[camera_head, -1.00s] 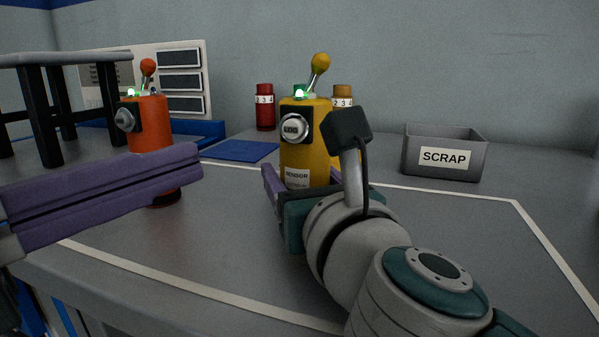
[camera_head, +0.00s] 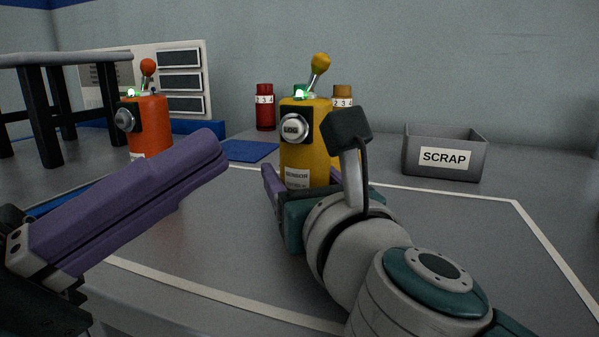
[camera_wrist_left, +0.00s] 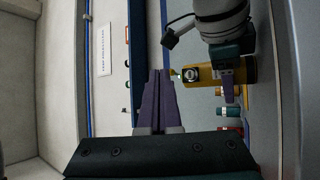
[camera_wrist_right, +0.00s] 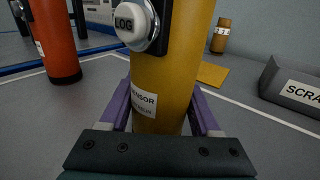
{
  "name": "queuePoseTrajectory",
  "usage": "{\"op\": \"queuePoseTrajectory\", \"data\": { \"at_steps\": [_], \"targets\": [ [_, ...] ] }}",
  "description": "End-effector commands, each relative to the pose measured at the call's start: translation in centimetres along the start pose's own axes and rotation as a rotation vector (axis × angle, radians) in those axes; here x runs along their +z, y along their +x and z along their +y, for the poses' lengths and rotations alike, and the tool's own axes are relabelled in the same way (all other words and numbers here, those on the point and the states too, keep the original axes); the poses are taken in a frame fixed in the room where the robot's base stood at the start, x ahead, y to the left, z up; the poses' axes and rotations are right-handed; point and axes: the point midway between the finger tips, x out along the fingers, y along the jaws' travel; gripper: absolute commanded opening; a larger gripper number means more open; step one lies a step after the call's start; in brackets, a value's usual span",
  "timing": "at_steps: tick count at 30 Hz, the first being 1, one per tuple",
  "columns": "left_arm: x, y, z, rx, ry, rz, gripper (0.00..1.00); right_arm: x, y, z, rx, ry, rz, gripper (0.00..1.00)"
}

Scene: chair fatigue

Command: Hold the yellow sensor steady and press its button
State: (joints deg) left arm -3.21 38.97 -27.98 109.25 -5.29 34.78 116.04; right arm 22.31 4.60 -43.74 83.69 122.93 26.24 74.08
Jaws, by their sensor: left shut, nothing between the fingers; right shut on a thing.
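The yellow sensor (camera_head: 306,150) stands upright on the grey table, with a round grey LOG button (camera_head: 296,128) on its front, a lit green lamp (camera_head: 300,93) and a ball-topped lever above. My right gripper (camera_wrist_right: 160,115) is shut around the sensor's lower body, one purple finger on each side. My left gripper (camera_head: 217,148) is shut and empty, left of the sensor and in front of it, apart from the button. In the left wrist view the closed fingers (camera_wrist_left: 160,76) point ahead, with the sensor (camera_wrist_left: 222,75) just to their right.
An orange sensor (camera_head: 150,122) stands behind my left fingers, its base hidden. A grey SCRAP bin (camera_head: 444,166) is at right. Red (camera_head: 265,107) and brown (camera_head: 343,93) bottles stand behind. A blue mat (camera_head: 240,150) lies between the two sensors. Table right of my right arm is clear.

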Motion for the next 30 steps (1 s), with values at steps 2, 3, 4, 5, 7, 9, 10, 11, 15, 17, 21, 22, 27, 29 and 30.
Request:
{"op": "queuePoseTrajectory", "data": {
  "at_steps": [2,3,4,5,7,9,10,11,15,17,21,22,27,29,30],
  "targets": [
    [0.6,-0.1,-0.1,0.026,0.019,-0.035,0.0,0.0,0.0,0.0,0.0,0.0,0.001,0.01],
    [0.8,-0.1,-0.1,0.034,0.024,-0.047,0.0,0.0,0.0,0.0,0.0,0.0,0.001,0.01],
    [0.9,-0.1,-0.2,0.039,0.027,-0.052,0.0,0.0,0.0,0.0,0.0,0.0,0.001,0.01],
    [0.9,0.1,-0.2,0.043,0.03,-0.057,0.0,0.0,0.0,0.0,0.0,0.0,0.001,0.01],
    [0.7,0.5,-0.5,0.046,0.031,-0.06,0.0,0.0,0.0,0.0,0.0,0.0,0.001,0.01],
    [0.3,1.1,-0.8,0.046,0.031,-0.059,0.0,0.0,0.0,0.0,0.0,0.0,0.001,0.01],
    [0.1,1.4,-0.9,0.047,0.032,-0.06,0.0,0.0,0.0,0.0,0.0,0.0,0.001,0.01],
    [-0.1,1.8,-1.2,0.046,0.031,-0.058,0.0,0.0,0.0,0.0,0.0,0.0,0.001,0.01],
    [-1.2,3.4,-2.2,0.047,0.031,-0.057,0.0,-0.1,0.0,0.0,0.0,0.0,0.001,0.01],
    [-1.6,4.0,-2.6,0.045,0.03,-0.058,0.0,0.0,0.0,0.0,0.0,0.0,0.001,0.01],
    [-2.4,5.3,-3.4,0.044,0.028,-0.057,0.0,-0.1,0.0,0.0,0.0,0.0,0.001,0.01],
    [-2.6,5.5,-3.6,0.044,0.029,-0.058,0.0,0.0,0.0,0.0,0.0,0.0,0.001,0.01],
    [-3.0,6.2,-4.0,0.044,0.028,-0.058,0.0,0.0,0.0,0.0,0.0,0.0,0.001,0.01],
    [-3.1,6.3,-4.1,0.043,0.028,-0.059,0.0,0.0,0.0,0.0,0.0,0.0,0.001,0.01],
    [-3.1,6.4,-4.1,0.044,0.028,-0.059,0.0,0.0,0.0,0.0,0.0,0.0,0.001,0.01]
  ]
}}
